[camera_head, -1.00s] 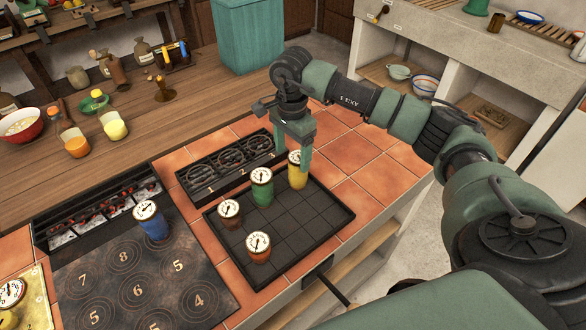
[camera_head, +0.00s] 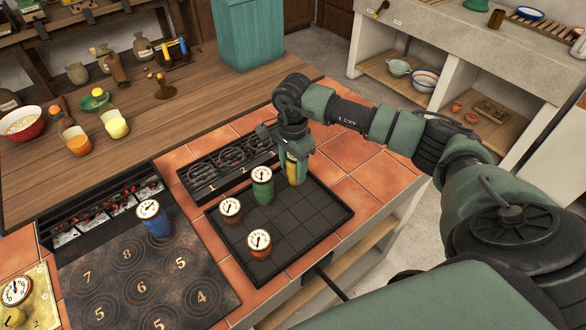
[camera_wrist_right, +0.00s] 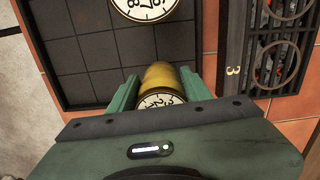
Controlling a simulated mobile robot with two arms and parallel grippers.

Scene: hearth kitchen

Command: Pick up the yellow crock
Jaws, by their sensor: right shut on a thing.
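The yellow crock (camera_head: 294,174) stands at the far corner of the black gridded tray (camera_head: 318,237), partly hidden by my right gripper (camera_head: 294,160). In the right wrist view the yellow crock (camera_wrist_right: 160,77) sits between the two green fingers, with its dial lid partly covered by the gripper body. My right gripper (camera_wrist_right: 158,90) is shut on it. I cannot tell whether the crock is clear of the tray floor. My left gripper does not show.
A green crock (camera_head: 263,187), a brown crock (camera_head: 231,212) and an orange-red crock (camera_head: 259,244) stand on the tray. A blue crock (camera_head: 154,219) stands on the numbered dark plate (camera_head: 112,250). A numbered grate rack (camera_head: 226,167) borders the tray's far side.

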